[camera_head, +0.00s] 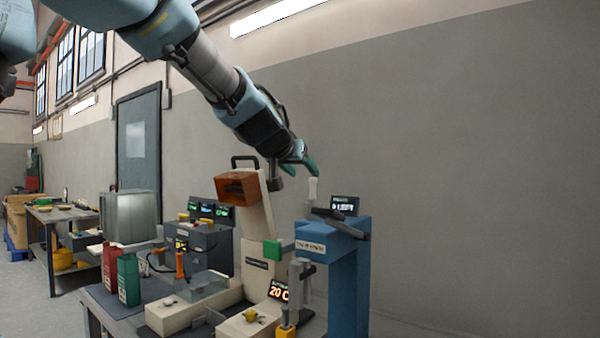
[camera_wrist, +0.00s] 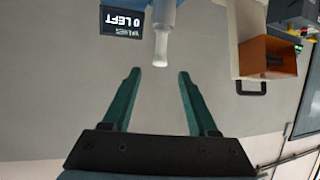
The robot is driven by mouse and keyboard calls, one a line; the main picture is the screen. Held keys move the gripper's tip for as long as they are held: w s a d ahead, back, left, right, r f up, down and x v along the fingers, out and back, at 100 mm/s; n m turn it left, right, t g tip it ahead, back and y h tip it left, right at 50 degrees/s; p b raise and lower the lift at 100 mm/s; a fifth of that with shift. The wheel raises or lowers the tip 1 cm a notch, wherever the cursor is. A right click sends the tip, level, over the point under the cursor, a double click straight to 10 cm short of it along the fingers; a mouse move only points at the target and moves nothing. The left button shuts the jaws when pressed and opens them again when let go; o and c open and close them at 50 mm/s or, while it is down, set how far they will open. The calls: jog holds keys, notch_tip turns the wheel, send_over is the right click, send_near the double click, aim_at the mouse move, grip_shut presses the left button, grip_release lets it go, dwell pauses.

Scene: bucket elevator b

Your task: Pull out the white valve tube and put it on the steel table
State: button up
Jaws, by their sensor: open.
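The white valve tube (camera_head: 313,189) stands upright above the blue machine (camera_head: 345,285) at the right in the head view. In the wrist view the pale tube (camera_wrist: 162,42) comes down from the top edge, its end just beyond the fingertips. My gripper (camera_head: 300,166) is beside the tube's upper end in the head view. In the wrist view its green fingers (camera_wrist: 158,72) are spread and empty, with the tube's end roughly in line with the gap. Contact cannot be seen. A grey-topped table (camera_head: 62,214) stands far left; I cannot tell if it is the steel table.
A small display (camera_wrist: 122,20) reading "VALVES 0 LEFT" is beside the tube. A cream machine with an orange box (camera_head: 237,188) stands left of the blue one. Red and green containers (camera_head: 128,280) and a grey box (camera_head: 130,216) are further left.

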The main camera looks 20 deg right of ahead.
aim_at(312, 182)
jog(key=b+x, duration=0.2)
jog(key=x, duration=0.7)
jog(key=shift+w+d+f+b, duration=0.1)
jog(key=shift+w+f+b, duration=0.1)
jog(key=shift+b, duration=0.1)
jog(key=shift+c, duration=0.2)
grip_shut()
